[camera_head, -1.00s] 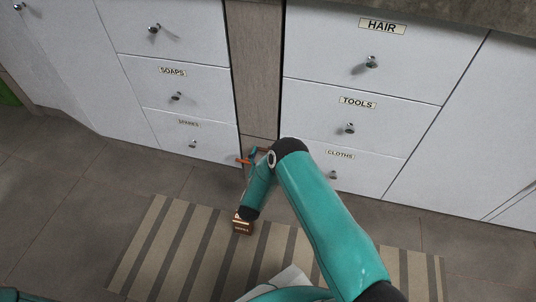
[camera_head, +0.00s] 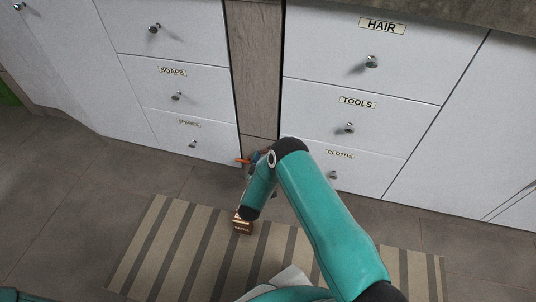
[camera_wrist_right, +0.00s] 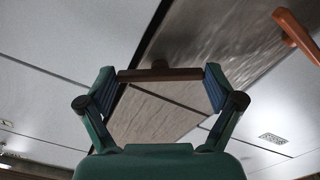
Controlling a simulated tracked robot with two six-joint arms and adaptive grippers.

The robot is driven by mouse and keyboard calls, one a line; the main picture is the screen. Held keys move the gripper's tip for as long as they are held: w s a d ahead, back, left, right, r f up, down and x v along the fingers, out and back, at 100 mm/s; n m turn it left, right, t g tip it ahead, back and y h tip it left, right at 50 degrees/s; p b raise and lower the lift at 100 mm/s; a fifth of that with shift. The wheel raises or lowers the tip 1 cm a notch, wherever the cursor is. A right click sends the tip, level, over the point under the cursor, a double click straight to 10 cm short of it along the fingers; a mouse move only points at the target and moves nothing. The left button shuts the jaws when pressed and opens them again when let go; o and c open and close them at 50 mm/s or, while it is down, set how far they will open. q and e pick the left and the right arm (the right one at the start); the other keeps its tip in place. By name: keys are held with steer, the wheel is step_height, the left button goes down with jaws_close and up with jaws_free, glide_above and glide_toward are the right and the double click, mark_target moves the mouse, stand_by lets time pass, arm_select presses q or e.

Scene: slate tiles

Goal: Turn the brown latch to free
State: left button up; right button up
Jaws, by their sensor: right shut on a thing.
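The brown latch (camera_wrist_right: 186,74) is a short bar on the wood-grain strip between the white cabinets. In the right wrist view it lies nearly level across the picture, with a small stub behind its middle. My right gripper (camera_wrist_right: 160,78) is shut on the latch, one finger at each end of the bar. In the head view the right gripper (camera_head: 259,156) is small and mostly hidden by my own arm at the foot of the strip, and I cannot make out the brown latch there. My left gripper is not in view.
An orange handle (camera_head: 243,160) sits just left of the right gripper; it also shows in the right wrist view (camera_wrist_right: 293,30). White drawers with knobs flank the wood strip (camera_head: 257,70). A striped mat (camera_head: 160,250) lies on the tiled floor.

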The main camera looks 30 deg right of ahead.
steer(key=n, duration=1.1)
steer(key=shift+a+f, duration=0.15)
steer(key=shift+a, duration=0.05)
steer(key=shift+n, duration=0.4)
steer(key=o, duration=0.8)
steer(key=shift+d, duration=0.1)
steer(key=v, duration=1.2)
steer(key=shift+s, duration=0.1)
